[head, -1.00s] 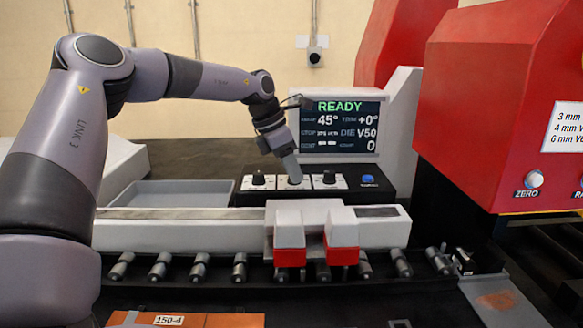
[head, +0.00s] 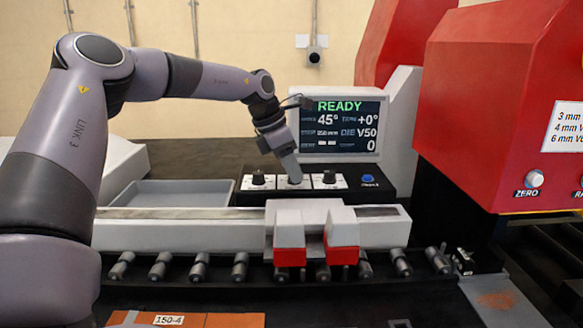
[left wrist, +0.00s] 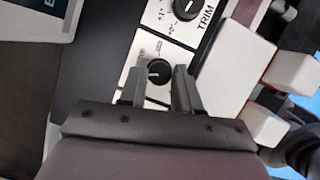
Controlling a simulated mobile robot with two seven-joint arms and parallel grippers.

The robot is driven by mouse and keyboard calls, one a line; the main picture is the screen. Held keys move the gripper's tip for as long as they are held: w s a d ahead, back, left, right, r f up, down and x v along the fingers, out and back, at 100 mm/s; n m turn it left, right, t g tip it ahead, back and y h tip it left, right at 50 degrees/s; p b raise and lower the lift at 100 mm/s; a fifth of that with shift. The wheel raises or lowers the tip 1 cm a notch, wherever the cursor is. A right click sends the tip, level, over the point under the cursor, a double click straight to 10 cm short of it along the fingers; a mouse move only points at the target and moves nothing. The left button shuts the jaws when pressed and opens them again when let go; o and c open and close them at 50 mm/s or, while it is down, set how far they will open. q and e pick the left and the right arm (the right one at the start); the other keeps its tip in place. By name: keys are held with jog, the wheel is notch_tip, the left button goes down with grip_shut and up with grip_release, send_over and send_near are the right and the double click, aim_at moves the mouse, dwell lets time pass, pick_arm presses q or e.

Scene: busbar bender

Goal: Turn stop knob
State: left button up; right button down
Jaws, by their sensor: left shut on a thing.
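A black panel (head: 362,199) below the screen carries three black knobs on white plates: a left knob (head: 259,177), a middle knob (left wrist: 158,72) and a right knob (head: 329,177). The wrist view shows the word TRIM beside the right knob (left wrist: 187,7). The middle knob's name cannot be read, so I cannot tell which is the stop knob. My left gripper (head: 293,179) points down at the middle knob and is shut on it. In the wrist view its fingers (left wrist: 158,88) stand on either side of that knob. My right gripper is not in view.
The screen (head: 340,128) behind the knobs reads READY, 45° and V50. A blue button (head: 368,180) sits right of the knobs. White blocks with red ends (head: 290,235) stand in front. A grey tray (head: 180,192) lies left, a red machine (head: 500,110) right.

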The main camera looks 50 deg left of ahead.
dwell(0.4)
pick_arm(q)
jog(key=o, duration=1)
jog(key=shift+r, duration=0.1)
jog(key=v, duration=0.7)
jog(key=shift+b, duration=0.35)
